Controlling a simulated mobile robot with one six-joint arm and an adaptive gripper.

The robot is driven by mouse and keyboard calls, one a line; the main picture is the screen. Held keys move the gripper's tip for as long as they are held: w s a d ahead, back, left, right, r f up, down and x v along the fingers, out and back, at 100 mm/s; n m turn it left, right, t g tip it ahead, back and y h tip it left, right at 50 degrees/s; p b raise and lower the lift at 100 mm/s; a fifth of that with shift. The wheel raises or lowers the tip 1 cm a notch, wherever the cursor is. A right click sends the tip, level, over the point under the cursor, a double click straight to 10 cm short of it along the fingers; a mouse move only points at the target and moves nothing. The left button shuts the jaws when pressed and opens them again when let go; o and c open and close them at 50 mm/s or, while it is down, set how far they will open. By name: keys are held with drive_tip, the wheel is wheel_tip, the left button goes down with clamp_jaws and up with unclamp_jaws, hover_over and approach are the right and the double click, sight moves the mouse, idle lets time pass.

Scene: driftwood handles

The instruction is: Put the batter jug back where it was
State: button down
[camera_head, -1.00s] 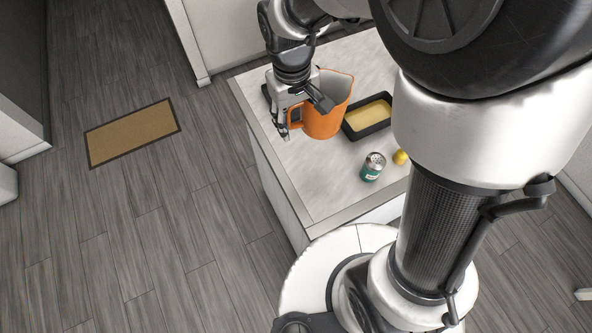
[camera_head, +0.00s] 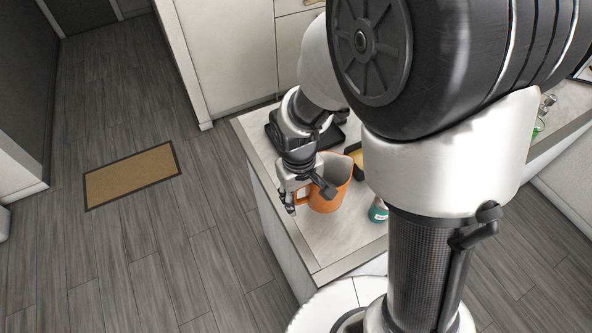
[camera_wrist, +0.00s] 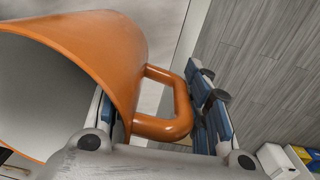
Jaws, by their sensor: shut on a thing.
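The orange batter jug (camera_head: 330,184) is at the left part of the counter in the head view, with its handle to the left. My gripper (camera_head: 291,201) is at the handle, with its fingers shut on it. In the wrist view the jug (camera_wrist: 105,50) fills the left side, its pale inside showing. The handle (camera_wrist: 180,110) passes between my gripper's fingers (camera_wrist: 160,118). I cannot tell whether the jug's base touches the counter.
The counter (camera_head: 335,242) has bare room in front of the jug. A green shaker can (camera_head: 378,210) stands to the jug's right. A yellow-filled loaf tin (camera_head: 358,160) is partly hidden behind my arm. A black-edged tan mat (camera_head: 132,176) lies on the floor.

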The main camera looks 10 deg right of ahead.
drive_tip(key=shift+f+b, duration=0.65)
drive_tip(key=shift+f, duration=1.95)
drive_tip(key=shift+f, duration=0.2)
drive_tip(key=c, duration=0.9)
unclamp_jaws()
drive_tip(key=shift+o, duration=0.2)
drive_tip(key=shift+r, duration=0.1)
